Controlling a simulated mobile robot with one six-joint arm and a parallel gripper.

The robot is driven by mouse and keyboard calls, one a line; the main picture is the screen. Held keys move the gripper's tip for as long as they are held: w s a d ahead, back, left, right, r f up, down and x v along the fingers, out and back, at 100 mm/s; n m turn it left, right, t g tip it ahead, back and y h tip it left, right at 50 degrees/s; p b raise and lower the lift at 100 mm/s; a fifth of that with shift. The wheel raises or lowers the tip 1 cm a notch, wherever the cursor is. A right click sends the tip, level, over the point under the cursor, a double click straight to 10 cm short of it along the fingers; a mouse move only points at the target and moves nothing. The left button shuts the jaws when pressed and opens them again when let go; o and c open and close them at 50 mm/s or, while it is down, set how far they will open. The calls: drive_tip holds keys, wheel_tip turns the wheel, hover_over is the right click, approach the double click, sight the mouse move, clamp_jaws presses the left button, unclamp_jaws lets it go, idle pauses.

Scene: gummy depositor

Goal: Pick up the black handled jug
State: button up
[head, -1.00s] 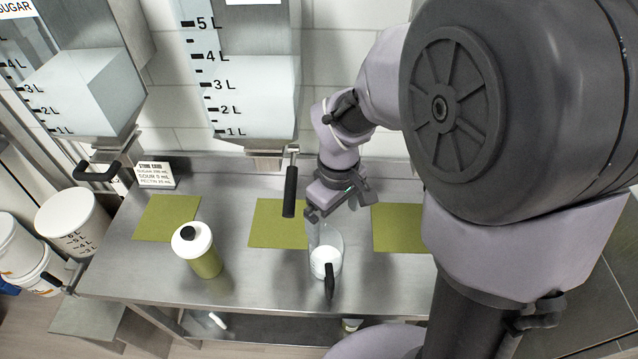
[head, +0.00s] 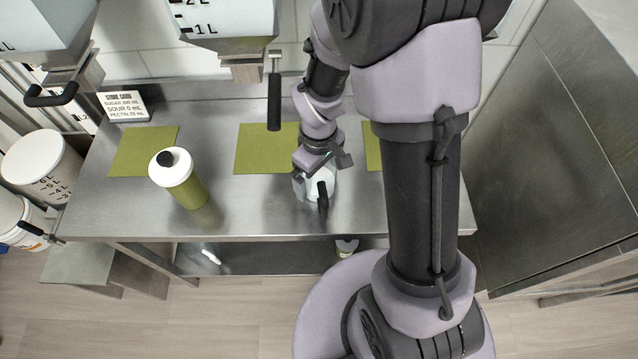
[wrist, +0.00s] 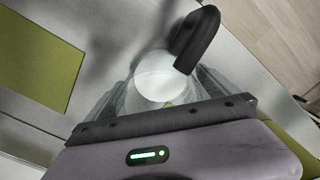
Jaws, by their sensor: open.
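The black handled jug (head: 327,183) is clear with white contents and stands on the steel table near its front edge. Its black handle (head: 322,200) points toward the front. In the wrist view the white contents (wrist: 160,76) and the handle (wrist: 198,40) show from above, with the handle to the upper right. My gripper (head: 311,177) is open and low over the jug. In the wrist view its fingers (wrist: 160,95) lie on either side of the jug. I cannot tell whether they touch it. My gripper hides part of the jug.
A green bottle with a white top and black cap (head: 180,178) stands to the left on the steel table (head: 240,215). Green mats (head: 262,148) lie along the table. A dispenser's black lever (head: 274,100) hangs above. White buckets (head: 42,165) stand at the far left.

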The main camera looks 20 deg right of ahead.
drive_tip(key=c, duration=1.6)
drive_tip(key=shift+r+p, duration=0.9)
drive_tip(key=shift+r, duration=0.95)
drive_tip(key=s+a, duration=0.3)
drive_tip(key=a, duration=0.4)
drive_tip(key=s+a+r+p, duration=0.1)
drive_tip(key=s+a, duration=0.2)
drive_tip(key=a, duration=0.5)
drive_tip(key=shift+r, duration=0.2)
drive_tip(key=o, duration=0.9)
drive_tip(key=shift+c, duration=0.2)
drive_tip(key=c, duration=1.3)
drive_tip(key=shift+o, duration=0.2)
